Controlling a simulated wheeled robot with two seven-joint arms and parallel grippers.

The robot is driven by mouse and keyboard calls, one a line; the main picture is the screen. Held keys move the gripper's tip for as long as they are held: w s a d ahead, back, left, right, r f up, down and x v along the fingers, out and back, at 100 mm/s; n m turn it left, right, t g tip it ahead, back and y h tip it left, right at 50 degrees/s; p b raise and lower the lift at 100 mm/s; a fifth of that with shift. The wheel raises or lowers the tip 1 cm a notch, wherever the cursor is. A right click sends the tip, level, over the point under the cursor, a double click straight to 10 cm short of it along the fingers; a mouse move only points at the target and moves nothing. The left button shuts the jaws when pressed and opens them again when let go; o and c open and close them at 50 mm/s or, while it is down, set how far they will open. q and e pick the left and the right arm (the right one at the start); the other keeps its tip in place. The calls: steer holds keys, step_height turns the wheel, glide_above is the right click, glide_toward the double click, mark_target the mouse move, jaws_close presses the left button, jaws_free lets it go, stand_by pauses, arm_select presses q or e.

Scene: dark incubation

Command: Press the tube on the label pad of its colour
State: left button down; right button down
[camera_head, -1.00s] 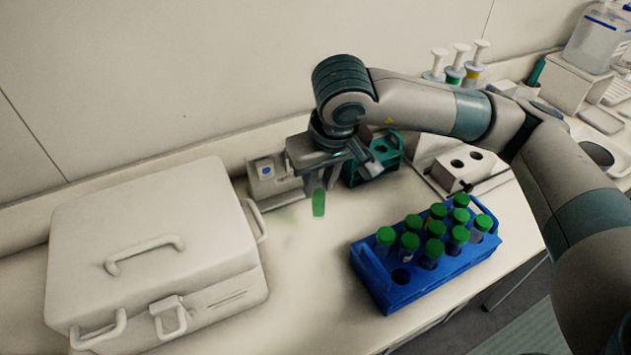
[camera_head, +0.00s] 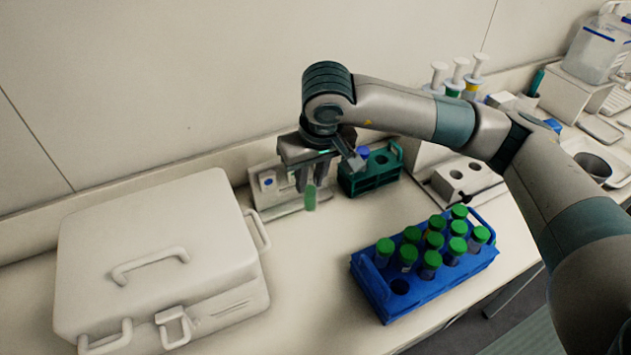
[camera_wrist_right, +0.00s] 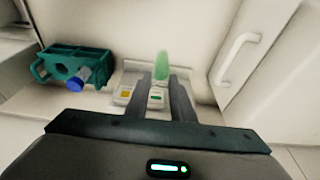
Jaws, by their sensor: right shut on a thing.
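My right gripper (camera_head: 306,184) is shut on a green tube (camera_head: 310,199), which hangs below the fingertips. The label stand (camera_head: 268,204) is by the wall, behind and left of the tube, with a blue pad (camera_head: 267,182) showing. The gripper covers the rest of it. In the right wrist view, the tube (camera_wrist_right: 161,66) stands out past the fingers (camera_wrist_right: 166,82). A yellow pad (camera_wrist_right: 125,93) lies left of the fingers and a green pad (camera_wrist_right: 157,97) shows between them. Contact between tube and pad cannot be seen. My left gripper is not in view.
A teal rack (camera_head: 372,181) with a blue-capped tube (camera_head: 363,153) stands just right of the gripper. A blue rack (camera_head: 420,296) holds several green-capped tubes. A large white case (camera_head: 150,230) fills the left. The bench between case and blue rack is clear.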

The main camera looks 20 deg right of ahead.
steer(key=w+a+b, duration=0.1)
steer(key=w+b, duration=0.1)
steer(key=w, duration=0.4)
steer(key=shift+b, duration=0.35)
steer(key=shift+a, duration=0.1)
steer(key=shift+w+a+b, duration=0.1)
steer(key=shift+w+b, duration=0.35)
steer(key=shift+w, duration=0.05)
stand_by(0.6)
stand_by(0.5)
